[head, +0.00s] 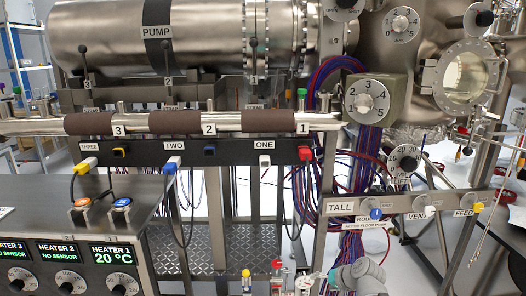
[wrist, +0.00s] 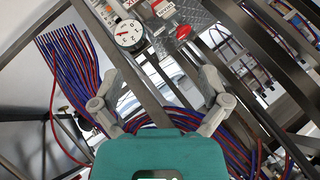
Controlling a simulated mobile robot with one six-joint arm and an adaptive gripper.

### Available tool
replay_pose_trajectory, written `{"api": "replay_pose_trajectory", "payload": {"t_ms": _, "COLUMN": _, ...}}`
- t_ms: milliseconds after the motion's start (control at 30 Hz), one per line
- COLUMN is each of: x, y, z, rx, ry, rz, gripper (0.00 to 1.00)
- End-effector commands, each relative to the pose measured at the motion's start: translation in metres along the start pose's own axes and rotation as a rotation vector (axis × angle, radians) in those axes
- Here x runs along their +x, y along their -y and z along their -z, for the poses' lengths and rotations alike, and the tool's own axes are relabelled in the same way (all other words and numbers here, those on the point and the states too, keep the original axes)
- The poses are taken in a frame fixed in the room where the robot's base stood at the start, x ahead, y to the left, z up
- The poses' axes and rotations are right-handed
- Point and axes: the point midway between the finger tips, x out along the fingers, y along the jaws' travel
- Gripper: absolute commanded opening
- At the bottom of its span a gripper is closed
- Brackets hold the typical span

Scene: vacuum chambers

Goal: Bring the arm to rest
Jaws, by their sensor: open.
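My gripper (wrist: 160,78) shows in the wrist view with its two grey fingers spread wide apart, and nothing is between them. Its teal body fills the bottom middle of that view. Beyond the fingers are a metal bar, red and blue cables and a small dial gauge, and I see no finger touching them. In the head view, a grey and teal part of my arm (head: 357,277) shows at the bottom edge, right of the middle. The rest of the arm is out of that view.
A metal rail with labelled valves (head: 420,206) runs above and right of my arm. Cable bundles (head: 352,247) hang behind it. A heater panel (head: 72,255) stands at lower left, below a pipe with brown sleeves (head: 176,122). A knob with a red top (head: 277,264) stands left of my arm.

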Motion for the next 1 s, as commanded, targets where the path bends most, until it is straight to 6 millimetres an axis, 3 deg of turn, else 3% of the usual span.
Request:
{"api": "replay_pose_trajectory", "payload": {"t_ms": 200, "x": 0.013, "y": -0.005, "z": -0.052, "rx": -0.121, "ry": 0.238, "rz": -0.208, "gripper": 0.95}}
{"api": "replay_pose_trajectory", "payload": {"t_ms": 400, "x": 0.010, "y": -0.014, "z": -0.079, "rx": -0.184, "ry": 0.375, "rz": -0.367, "gripper": 0.95}}
{"api": "replay_pose_trajectory", "payload": {"t_ms": 767, "x": -0.003, "y": -0.024, "z": -0.103, "rx": -0.241, "ry": 0.509, "rz": -0.568, "gripper": 0.95}}
{"api": "replay_pose_trajectory", "payload": {"t_ms": 1000, "x": -0.020, "y": -0.012, "z": -0.095, "rx": -0.242, "ry": 0.514, "rz": -0.578, "gripper": 0.95}}
